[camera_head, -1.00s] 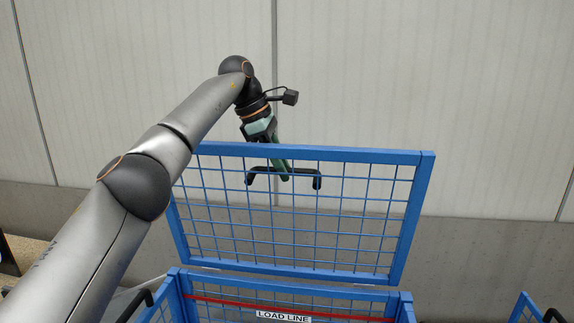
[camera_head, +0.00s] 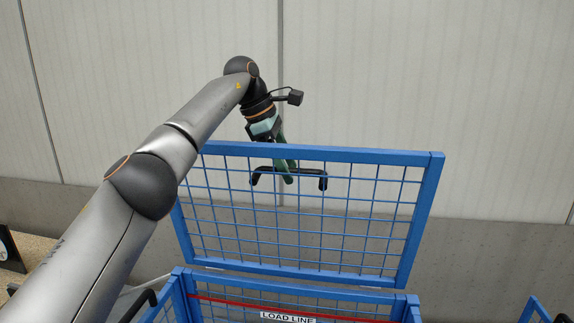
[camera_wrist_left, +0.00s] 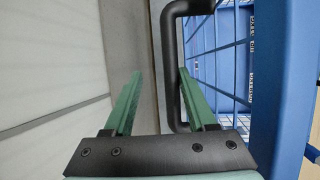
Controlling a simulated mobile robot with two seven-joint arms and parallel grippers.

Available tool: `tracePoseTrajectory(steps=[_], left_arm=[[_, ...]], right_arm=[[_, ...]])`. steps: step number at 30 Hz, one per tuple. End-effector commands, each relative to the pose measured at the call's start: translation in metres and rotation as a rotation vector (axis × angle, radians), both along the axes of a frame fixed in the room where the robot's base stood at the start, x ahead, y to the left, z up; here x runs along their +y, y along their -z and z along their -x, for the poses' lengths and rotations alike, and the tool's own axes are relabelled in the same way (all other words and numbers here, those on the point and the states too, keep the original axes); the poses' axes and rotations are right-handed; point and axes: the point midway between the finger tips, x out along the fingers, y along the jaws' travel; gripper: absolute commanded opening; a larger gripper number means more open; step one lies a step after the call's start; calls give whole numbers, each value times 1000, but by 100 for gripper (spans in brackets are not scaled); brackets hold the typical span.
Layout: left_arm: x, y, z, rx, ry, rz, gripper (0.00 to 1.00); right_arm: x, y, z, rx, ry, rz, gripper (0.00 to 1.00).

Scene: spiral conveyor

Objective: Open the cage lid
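The blue mesh cage lid (camera_head: 310,155) stands raised, nearly upright, above the back edge of the blue cage (camera_head: 340,290). Its black handle (camera_head: 323,180) is near the top rail. My left gripper (camera_head: 289,178) is at the handle, its green fingers reaching down past the top rail. In the left wrist view the two fingers (camera_wrist_left: 158,95) are spread apart with nothing clamped between them. The handle (camera_wrist_left: 172,70) is beside the right finger, which overlaps its opening; whether they touch is unclear. My right gripper is not in view.
A red line and a "LOAD LINE" label (camera_head: 288,317) mark the cage's inner back. Another blue frame (camera_head: 535,310) shows at the lower right. A pale panelled wall (camera_head: 450,80) stands behind the lid.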

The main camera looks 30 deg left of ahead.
Motion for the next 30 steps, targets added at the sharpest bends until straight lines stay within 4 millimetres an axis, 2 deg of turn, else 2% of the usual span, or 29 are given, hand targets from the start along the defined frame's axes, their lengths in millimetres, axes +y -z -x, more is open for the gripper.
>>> tracePoseTrajectory(steps=[5, 8, 19, 21, 27, 30], left_arm=[[3, -11, 2, -4, -1, 1, 52], [7, -26, 7, -7, -3, 2, 52], [15, -48, 16, -4, -5, 0, 52], [28, -39, 25, -6, -4, 0, 52], [58, -39, 54, -5, -4, 0, 52], [74, -41, 69, -5, -4, 0, 52]], right_arm=[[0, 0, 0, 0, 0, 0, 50], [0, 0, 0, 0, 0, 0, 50], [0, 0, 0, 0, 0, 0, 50], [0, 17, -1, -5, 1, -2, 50], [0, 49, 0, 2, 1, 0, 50], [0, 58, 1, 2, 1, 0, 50]])
